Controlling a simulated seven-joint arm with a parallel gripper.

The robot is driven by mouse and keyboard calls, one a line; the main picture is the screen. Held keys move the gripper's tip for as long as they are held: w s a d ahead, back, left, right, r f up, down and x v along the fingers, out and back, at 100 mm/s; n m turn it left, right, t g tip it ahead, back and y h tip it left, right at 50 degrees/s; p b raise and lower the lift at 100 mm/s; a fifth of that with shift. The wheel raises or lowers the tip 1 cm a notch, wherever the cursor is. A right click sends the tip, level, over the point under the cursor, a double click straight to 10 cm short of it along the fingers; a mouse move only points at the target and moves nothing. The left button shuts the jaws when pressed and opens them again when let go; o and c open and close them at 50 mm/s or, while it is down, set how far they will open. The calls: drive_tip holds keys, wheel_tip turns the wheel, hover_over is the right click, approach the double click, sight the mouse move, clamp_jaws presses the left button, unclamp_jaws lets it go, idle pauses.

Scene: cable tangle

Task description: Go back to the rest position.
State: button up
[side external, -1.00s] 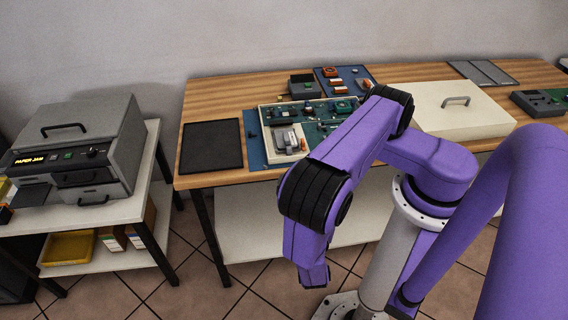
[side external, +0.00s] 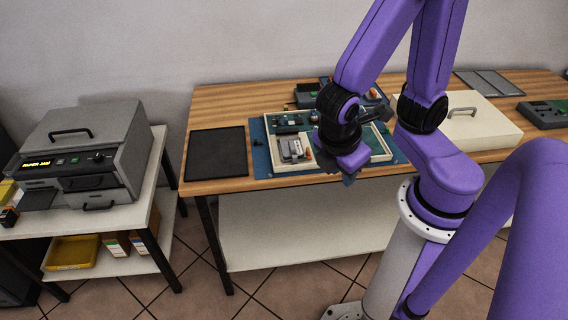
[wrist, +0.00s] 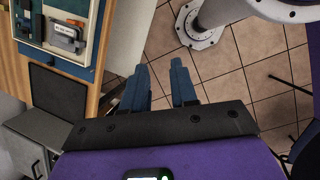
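My gripper (wrist: 159,65) shows in the wrist view as two blue fingers, spread apart, with only tiled floor visible between them. The case also shows at the top left of the wrist view (wrist: 92,44).
A grey printer reading "PAPER JAM" (side external: 85,140) stands on a side table at left.

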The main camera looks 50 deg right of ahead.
drive_tip(key=r+y, duration=0.1)
drive_tip(key=s+d+r+m+y, duration=0.1)
drive_tip(key=r+y, duration=0.1)
drive_tip(key=s+r+m+y, duration=0.1)
drive_tip(key=r, duration=0.1)
drive_tip(key=shift+s+d+y, duration=0.1)
drive_tip(key=shift+d+y, duration=0.2)
drive_tip(key=shift+d, duration=0.1)
